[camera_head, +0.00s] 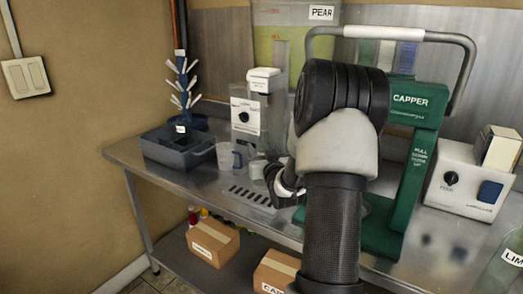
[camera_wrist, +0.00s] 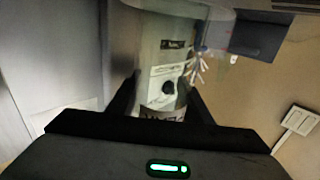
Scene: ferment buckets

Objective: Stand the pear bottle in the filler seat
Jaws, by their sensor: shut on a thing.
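My gripper (camera_head: 272,178) is at the front of the filler (camera_head: 244,115), just right of a clear jug. In the wrist view its two dark fingers (camera_wrist: 160,108) are shut on a clear bottle (camera_wrist: 160,114), whose dark label edge shows low between them. I take this as the pear bottle; its lettering is not readable. In the head view a faint glassy shape, likely the bottle (camera_head: 271,145), stands behind my gripper, mostly hidden by my arm. The filler's dial panel (camera_wrist: 165,84) shows straight beyond the fingers. The filler seat is hidden, so I cannot tell whether the bottle touches it.
The jug (camera_head: 226,156) stands close left of my gripper. A grey tub (camera_head: 178,150) and bottle rack (camera_head: 184,85) are further left. The green capper (camera_head: 412,125) stands right, beside a white box (camera_head: 467,182). A PEAR bucket (camera_head: 272,45) is behind. Drain slots (camera_head: 249,196) lie in front.

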